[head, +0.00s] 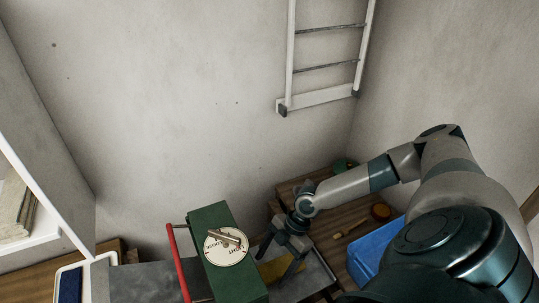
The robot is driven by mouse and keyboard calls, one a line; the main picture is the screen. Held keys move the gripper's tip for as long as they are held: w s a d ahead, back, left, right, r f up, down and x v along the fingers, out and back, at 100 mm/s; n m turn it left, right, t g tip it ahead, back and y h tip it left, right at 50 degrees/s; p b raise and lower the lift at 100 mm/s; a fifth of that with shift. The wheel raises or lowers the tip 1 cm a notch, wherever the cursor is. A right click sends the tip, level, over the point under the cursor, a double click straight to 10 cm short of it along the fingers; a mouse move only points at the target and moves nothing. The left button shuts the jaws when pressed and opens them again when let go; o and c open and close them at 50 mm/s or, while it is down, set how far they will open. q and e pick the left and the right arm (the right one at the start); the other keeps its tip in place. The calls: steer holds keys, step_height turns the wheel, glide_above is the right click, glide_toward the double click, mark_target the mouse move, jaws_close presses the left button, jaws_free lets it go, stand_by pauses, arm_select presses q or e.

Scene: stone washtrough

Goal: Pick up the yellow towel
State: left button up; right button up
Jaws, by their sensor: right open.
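The yellow towel (272,271) lies on a grey surface just right of a green box, and only part of it shows between and behind my right gripper's fingers. My right gripper (273,269) is open, pointing down over the towel with its two fingers spread. I cannot tell whether the fingertips touch the towel. My left gripper is not in view.
The green box (210,219) carries a round cream disc (240,257) with a small wooden piece; a red rail (178,263) runs along its left. A blue crate (372,250) and a brush (350,229) are at right. A white ladder-like rack (318,99) hangs on the wall.

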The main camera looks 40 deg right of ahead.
mark_target(288, 258)
steer(key=shift+a+f, duration=0.2)
steer(key=shift+f, duration=0.15)
steer(key=c, duration=1.4)
steer(key=shift+r, duration=0.15)
steer(key=shift+r+p, duration=1.35)
steer(key=shift+r, duration=0.4)
steer(key=d+b, duration=0.2)
steer(key=d, duration=0.1)
steer(key=d+b, duration=0.2)
steer(key=d, duration=0.1)
steer(key=s+d+f+b, duration=0.1)
steer(key=d+b, duration=0.1)
steer(key=shift+d, duration=0.4)
steer(key=shift+s+d+r+b, duration=0.15)
steer(key=shift+d+b, duration=0.5)
steer(key=shift+d, duration=0.9)
steer(key=shift+s+d+r+b, duration=0.15)
steer(key=shift+d+b, duration=0.55)
steer(key=shift+d, duration=0.8)
steer(key=shift+s+d+r+b, duration=0.15)
steer(key=shift+d+b, duration=0.5)
steer(key=shift+d, duration=0.9)
